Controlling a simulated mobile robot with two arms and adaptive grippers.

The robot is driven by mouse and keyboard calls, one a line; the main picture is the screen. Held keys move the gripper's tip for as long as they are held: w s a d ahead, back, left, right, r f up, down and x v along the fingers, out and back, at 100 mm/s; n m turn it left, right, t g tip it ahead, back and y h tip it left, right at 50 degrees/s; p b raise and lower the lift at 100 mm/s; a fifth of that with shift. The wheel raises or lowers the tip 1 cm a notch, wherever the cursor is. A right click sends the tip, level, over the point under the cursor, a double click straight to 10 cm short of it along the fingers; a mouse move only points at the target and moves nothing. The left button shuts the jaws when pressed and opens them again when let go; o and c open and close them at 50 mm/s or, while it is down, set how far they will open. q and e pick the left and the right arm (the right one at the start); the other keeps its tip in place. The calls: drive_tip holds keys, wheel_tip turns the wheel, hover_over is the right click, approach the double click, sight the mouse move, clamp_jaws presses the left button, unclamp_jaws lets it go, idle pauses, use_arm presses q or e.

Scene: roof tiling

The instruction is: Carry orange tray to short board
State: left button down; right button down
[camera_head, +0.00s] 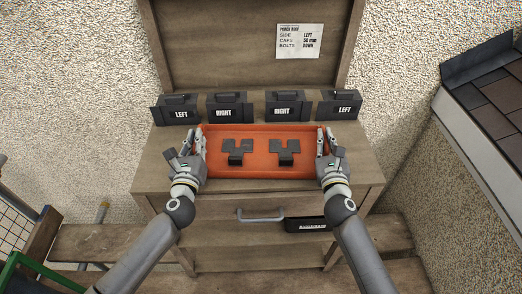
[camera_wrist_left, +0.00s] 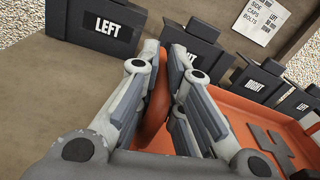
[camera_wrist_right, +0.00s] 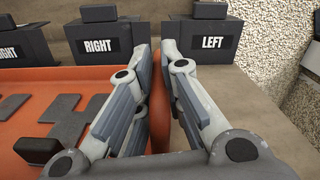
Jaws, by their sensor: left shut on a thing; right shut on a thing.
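The orange tray (camera_head: 262,170) is on the wooden workbench top in the head view, with two dark grey notched pieces (camera_head: 237,150) (camera_head: 286,152) lying in it. My left gripper (camera_head: 199,138) is shut on the tray's left rim; the rim also shows between its fingers in the left wrist view (camera_wrist_left: 156,105). My right gripper (camera_head: 325,138) is shut on the tray's right rim, which shows between the fingers in the right wrist view (camera_wrist_right: 160,115). I cannot tell whether the tray is lifted off the bench. I cannot make out a short board.
Several black boxes labelled LEFT (camera_head: 180,112) or RIGHT (camera_head: 228,108) stand in a row just behind the tray. A note (camera_head: 299,40) is on the bench's back panel. A drawer handle (camera_head: 261,216) is below the bench top. A dark-tiled roof section (camera_head: 495,120) is at the right.

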use_arm(q)
drive_tip(key=shift+r, duration=0.1)
use_arm(e)
drive_tip(key=shift+r, duration=0.15)
